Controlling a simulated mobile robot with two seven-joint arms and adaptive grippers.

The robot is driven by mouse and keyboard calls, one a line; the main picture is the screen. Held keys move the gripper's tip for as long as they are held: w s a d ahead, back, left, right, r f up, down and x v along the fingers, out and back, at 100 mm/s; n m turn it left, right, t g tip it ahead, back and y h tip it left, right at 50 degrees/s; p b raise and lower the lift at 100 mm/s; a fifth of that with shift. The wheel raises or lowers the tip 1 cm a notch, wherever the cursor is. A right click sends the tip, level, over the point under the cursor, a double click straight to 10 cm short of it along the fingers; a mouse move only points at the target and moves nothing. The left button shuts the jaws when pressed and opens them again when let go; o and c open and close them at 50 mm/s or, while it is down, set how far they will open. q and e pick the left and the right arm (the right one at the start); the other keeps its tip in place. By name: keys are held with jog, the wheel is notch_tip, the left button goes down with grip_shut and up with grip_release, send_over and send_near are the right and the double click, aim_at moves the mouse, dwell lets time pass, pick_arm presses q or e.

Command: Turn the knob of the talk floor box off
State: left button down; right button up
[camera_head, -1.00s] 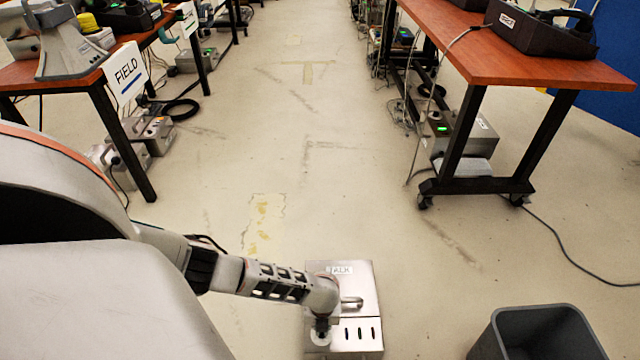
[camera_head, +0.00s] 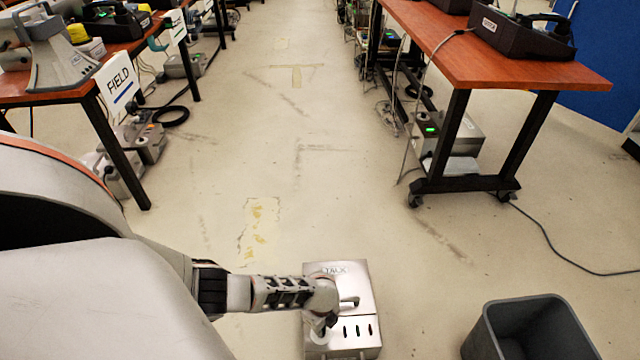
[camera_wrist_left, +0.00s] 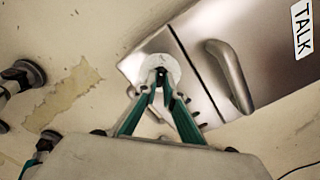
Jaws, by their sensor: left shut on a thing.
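The talk floor box (camera_head: 350,284) is a metal box with a TALK label, a handle and several dark slots, standing on the floor at the bottom centre of the head view. In the left wrist view the box (camera_wrist_left: 195,60) runs across the upper right, with its curved handle and label. A round whitish knob (camera_wrist_left: 157,66) sits at the box's edge there. My left gripper (camera_wrist_left: 160,85) has its teal fingers closed on the knob. In the head view my left wrist hides most of the knob and the fingers. My right gripper is not in view.
A grey bin (camera_head: 530,330) stands on the floor right of the box. A wheeled wooden table (camera_head: 510,62) is at the right, with a cable trailing from it. Another table (camera_head: 60,85) with a FIELD sign is at the left. The aisle floor between is clear.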

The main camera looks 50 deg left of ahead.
pick_arm(q)
jog(key=shift+s+n, duration=0.1)
jog(key=shift+n, duration=0.2)
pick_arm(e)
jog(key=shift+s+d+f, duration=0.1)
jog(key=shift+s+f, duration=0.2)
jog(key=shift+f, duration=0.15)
pick_arm(q)
jog(key=shift+d, duration=0.1)
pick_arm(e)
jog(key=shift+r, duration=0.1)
pick_arm(q)
jog(key=c, duration=2.2)
grip_release()
jog(key=shift+o, duration=0.2)
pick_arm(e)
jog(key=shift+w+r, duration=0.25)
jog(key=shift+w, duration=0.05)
pick_arm(q)
jog(key=shift+r, duration=0.1)
jog(key=shift+r, duration=0.6)
notch_tip(320, 180, up, 11)
jog(key=shift+f, duration=0.2)
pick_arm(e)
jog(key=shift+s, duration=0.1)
